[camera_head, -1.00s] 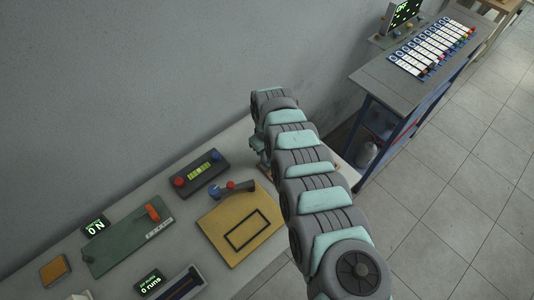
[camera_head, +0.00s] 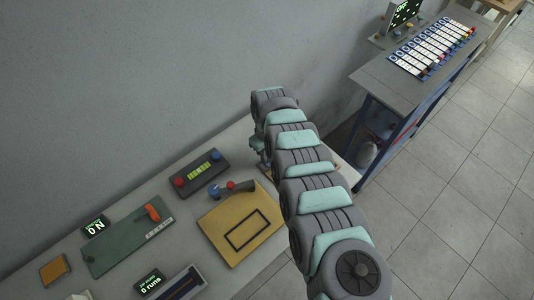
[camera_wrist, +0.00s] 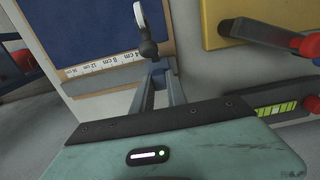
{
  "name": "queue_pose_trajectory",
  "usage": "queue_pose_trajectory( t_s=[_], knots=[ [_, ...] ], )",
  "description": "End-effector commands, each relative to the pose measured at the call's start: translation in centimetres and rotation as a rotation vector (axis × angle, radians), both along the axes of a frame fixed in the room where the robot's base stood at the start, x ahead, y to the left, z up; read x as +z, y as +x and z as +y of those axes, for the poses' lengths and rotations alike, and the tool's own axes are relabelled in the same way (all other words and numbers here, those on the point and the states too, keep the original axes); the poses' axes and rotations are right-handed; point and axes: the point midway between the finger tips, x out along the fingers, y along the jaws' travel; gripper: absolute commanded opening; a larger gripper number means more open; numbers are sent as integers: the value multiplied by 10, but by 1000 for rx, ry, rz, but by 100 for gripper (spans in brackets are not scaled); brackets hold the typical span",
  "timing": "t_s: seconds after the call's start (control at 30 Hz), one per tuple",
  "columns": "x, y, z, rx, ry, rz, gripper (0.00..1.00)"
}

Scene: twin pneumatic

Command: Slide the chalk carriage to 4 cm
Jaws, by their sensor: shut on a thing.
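The knob sits at the right end of a white centimetre scale (camera_wrist: 104,64), beside the 4 cm label. The knob and fingers cover part of the scale, so its exact reading cannot be told. In the head view my arm hides the carriage and scale.
A yellow panel (camera_head: 222,232) with a red-knobbed lever (camera_head: 232,187) is close beside the gripper. A dark box with a green display (camera_head: 205,174) stands near it. A green device (camera_head: 125,242) lies further left. A second bench (camera_head: 385,78) stands at the right.

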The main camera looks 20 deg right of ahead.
Motion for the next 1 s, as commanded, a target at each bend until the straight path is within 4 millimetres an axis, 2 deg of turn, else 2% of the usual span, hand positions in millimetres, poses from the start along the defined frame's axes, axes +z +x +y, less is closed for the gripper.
queue_pose_trajectory(
  t_s=[0.2,0.4,0.8,0.83,1.0],
  knots=[
    [-8,9,-18,-3,-3,-3,0],
    [-6,14,-36,-2,-1,-3,0],
    [0,14,-40,1,3,-1,0],
    [0,14,-40,1,3,-1,19],
    [0,14,-40,1,2,-2,33]
  ],
)
